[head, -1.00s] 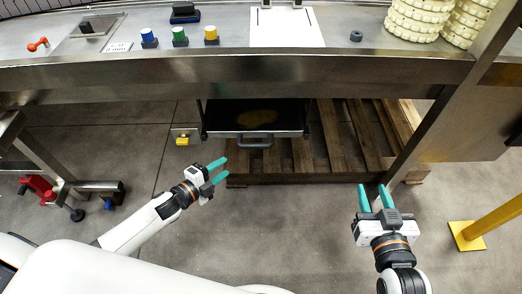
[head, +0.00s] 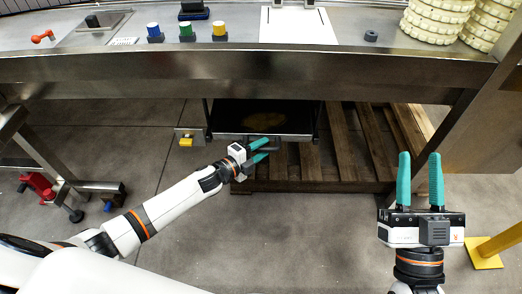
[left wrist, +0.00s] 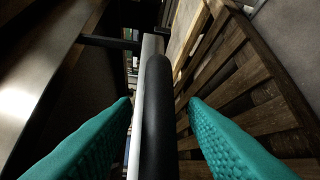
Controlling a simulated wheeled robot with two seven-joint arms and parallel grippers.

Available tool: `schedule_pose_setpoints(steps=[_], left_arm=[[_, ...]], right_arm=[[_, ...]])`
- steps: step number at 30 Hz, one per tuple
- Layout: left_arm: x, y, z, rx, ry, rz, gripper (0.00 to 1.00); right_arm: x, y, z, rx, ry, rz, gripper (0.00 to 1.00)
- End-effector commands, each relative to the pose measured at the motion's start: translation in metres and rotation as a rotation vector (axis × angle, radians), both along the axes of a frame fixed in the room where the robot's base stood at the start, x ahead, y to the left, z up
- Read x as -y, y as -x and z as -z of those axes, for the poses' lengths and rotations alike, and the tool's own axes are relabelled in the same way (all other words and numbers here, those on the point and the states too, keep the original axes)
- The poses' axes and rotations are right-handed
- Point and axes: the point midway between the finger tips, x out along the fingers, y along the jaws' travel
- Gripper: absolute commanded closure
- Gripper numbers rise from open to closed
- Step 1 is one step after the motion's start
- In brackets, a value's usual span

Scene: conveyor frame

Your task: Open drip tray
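The drip tray (head: 228,118) is a dark shallow tray with a brownish stain, hung under the conveyor frame in the head view. Its front edge carries a dark bar handle, mostly hidden by my left gripper there. My left gripper (head: 264,150) is at the tray's front. In the left wrist view the black handle (left wrist: 157,110) lies between its two teal fingers, with gaps on both sides, so the gripper is open around it. My right gripper (head: 420,180) is open and empty at the right, well away from the tray.
A wooden pallet (head: 345,150) lies on the floor below and right of the tray. A small yellow part (head: 186,142) sits left of the tray. A yellow post base (head: 484,252) stands at the lower right. The floor in front is clear.

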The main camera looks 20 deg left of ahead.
Motion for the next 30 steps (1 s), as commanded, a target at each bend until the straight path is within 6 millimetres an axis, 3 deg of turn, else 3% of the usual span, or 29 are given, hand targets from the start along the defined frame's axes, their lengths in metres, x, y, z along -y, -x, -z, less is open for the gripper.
schedule_pose_setpoints(steps=[11,18,30], left_arm=[[0.0018,-0.004,0.0005,0.0,0.0,-0.001,0.62],[0.0018,-0.0039,0.0005,0.0,0.0,-0.001,1.0],[0.004,0.0028,0.0,-0.002,-0.001,0.0,1.0]], right_arm=[[0.0001,0.0028,-0.004,0.031,-0.009,-0.001,0.64],[0.0001,0.0027,-0.0038,0.03,-0.008,-0.001,0.64],[-0.0001,-0.0035,0.0036,-0.042,0.012,0.003,0.64]])
